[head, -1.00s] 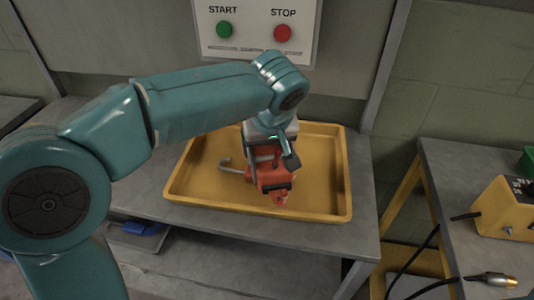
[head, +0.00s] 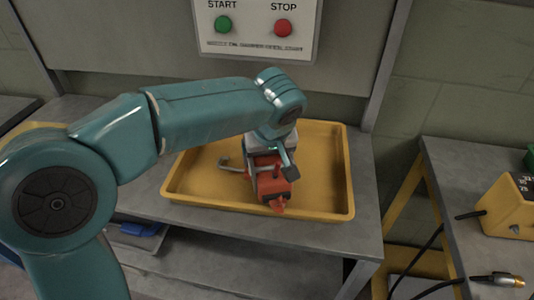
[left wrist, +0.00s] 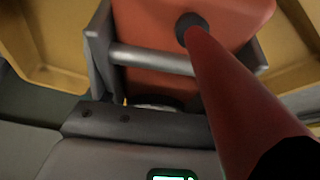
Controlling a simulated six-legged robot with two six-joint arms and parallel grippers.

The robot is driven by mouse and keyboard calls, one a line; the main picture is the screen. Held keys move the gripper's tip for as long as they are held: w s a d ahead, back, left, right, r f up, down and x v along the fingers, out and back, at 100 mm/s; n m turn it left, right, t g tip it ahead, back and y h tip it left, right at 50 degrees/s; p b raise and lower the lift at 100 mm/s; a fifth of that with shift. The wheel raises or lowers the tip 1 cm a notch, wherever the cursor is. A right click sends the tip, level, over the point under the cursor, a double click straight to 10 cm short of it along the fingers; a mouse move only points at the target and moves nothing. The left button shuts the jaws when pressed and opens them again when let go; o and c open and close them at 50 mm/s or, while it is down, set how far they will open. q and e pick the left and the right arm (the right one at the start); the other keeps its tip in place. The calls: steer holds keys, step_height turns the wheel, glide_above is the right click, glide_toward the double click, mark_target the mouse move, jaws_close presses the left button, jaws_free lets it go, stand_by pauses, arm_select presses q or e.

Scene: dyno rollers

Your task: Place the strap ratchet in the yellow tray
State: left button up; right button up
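The yellow tray (head: 325,180) lies on the grey bench below the button panel. My left gripper (head: 268,160) reaches down over the middle of the tray and is shut on the red strap ratchet (head: 271,184). The ratchet is over the tray floor, inside the rim; I cannot tell whether it touches the floor. A bent grey metal hook shows at its left. In the left wrist view the red ratchet body (left wrist: 160,85) fills the upper middle, with a metal bar across it. A red rod runs towards the camera. The fingertips are mostly hidden. My right gripper is out of view.
A panel with a green START button (head: 222,24) and a red STOP button (head: 283,27) is behind the tray. At the right, a second bench holds a yellow box (head: 510,208) and cables. A blue item (head: 139,229) lies below the bench at the left.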

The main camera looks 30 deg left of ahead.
arm_select(q)
steer(key=shift+o, duration=1.2)
steer(key=shift+r, duration=0.3)
steer(key=p+v, duration=0.3)
steer(key=v, duration=0.9)
steer(key=shift+r, duration=0.35)
